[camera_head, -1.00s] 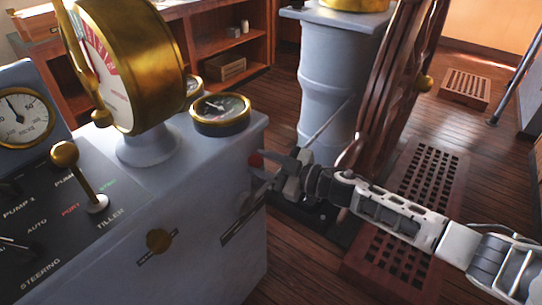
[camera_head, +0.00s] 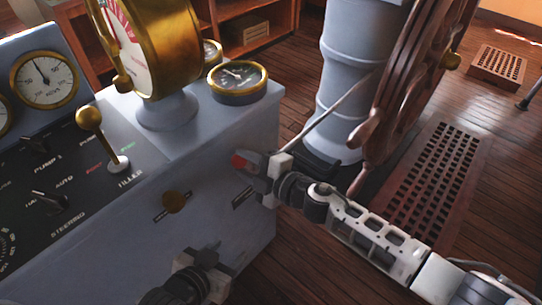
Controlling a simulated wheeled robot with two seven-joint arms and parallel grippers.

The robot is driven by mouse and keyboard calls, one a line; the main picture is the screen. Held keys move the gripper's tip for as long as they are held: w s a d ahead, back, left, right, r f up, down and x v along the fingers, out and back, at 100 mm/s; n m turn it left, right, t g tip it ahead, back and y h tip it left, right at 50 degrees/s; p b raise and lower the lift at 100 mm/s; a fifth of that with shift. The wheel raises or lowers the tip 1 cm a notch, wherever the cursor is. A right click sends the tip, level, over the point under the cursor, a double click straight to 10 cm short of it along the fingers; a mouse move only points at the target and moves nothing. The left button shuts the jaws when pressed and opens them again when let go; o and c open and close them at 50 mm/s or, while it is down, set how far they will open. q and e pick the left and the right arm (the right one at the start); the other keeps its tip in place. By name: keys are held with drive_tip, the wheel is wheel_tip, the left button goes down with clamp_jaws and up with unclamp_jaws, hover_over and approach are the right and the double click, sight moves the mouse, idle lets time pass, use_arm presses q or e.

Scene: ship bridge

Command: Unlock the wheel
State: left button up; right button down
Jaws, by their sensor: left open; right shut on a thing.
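The wooden ship's wheel (camera_head: 412,85) stands edge-on at the right of the grey pedestal (camera_head: 345,85). A red knob (camera_head: 240,161) sits at the right face of the grey console (camera_head: 130,235), above a dark slot (camera_head: 243,198). My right gripper (camera_head: 250,167) reaches in from the right and is shut on the red knob; its fingers partly hide the knob. My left gripper (camera_head: 202,260) is at the bottom, open, in front of the console face and below the brass knob (camera_head: 174,202). Its fingertips are hard to make out.
Gauges, a brass dial (camera_head: 165,45) and a brass-topped lever (camera_head: 90,120) stand on the console. Wooden shelves (camera_head: 245,12) stand behind.

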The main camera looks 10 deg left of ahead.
drive_tip(key=shift+s+a+f, duration=0.1)
drive_tip(key=shift+s+f, duration=0.1)
idle(0.3)
drive_tip(key=c, duration=1)
unclamp_jaws()
drive_tip(key=shift+s+d+r, duration=0.1)
drive_tip(key=shift+d, duration=0.25)
drive_tip(key=p+v, duration=0.1)
drive_tip(key=v, duration=1.4)
drive_tip(key=shift+s, duration=0.2)
